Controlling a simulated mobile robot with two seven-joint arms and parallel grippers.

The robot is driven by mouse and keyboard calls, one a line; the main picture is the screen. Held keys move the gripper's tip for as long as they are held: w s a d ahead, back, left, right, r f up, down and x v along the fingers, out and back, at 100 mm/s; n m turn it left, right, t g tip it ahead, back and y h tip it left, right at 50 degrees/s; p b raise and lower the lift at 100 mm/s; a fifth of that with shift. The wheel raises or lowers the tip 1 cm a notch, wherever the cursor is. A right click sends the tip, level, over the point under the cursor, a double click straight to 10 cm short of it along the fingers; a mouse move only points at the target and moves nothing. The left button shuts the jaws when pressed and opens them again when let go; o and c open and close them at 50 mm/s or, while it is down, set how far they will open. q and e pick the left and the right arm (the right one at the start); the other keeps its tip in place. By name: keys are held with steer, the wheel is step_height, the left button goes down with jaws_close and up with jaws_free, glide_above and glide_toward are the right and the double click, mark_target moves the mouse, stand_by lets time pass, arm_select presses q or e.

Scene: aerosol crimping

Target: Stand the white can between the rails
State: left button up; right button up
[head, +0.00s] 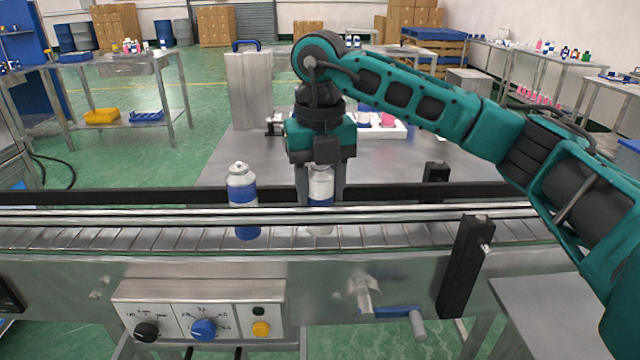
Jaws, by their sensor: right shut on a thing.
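A white can (320,183) with a blue band is between the fingers of my right gripper (321,188), which points straight down and is shut on it. The can is upright at the conveyor (400,233), behind the near rail (420,213) and in front of the black far rail (120,195). The near rail hides part of its lower body, so I cannot tell whether its base touches the belt. A second white and blue can (241,182) stands upright on the conveyor to the left, apart from the gripper. My left gripper is out of view.
A grey worktable (240,150) lies behind the conveyor, with a white tray (395,130) of small items. A metal box-like unit (250,90) stands at its left. A black post (465,265) rises at the conveyor's front right. The belt right of the held can is clear.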

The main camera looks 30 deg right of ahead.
steer(key=shift+f, duration=0.25)
stand_by(0.5)
steer(key=o, duration=1.1)
step_height(320, 180, up, 13)
steer(key=shift+f+p, duration=0.1)
steer(key=shift+p, duration=1.1)
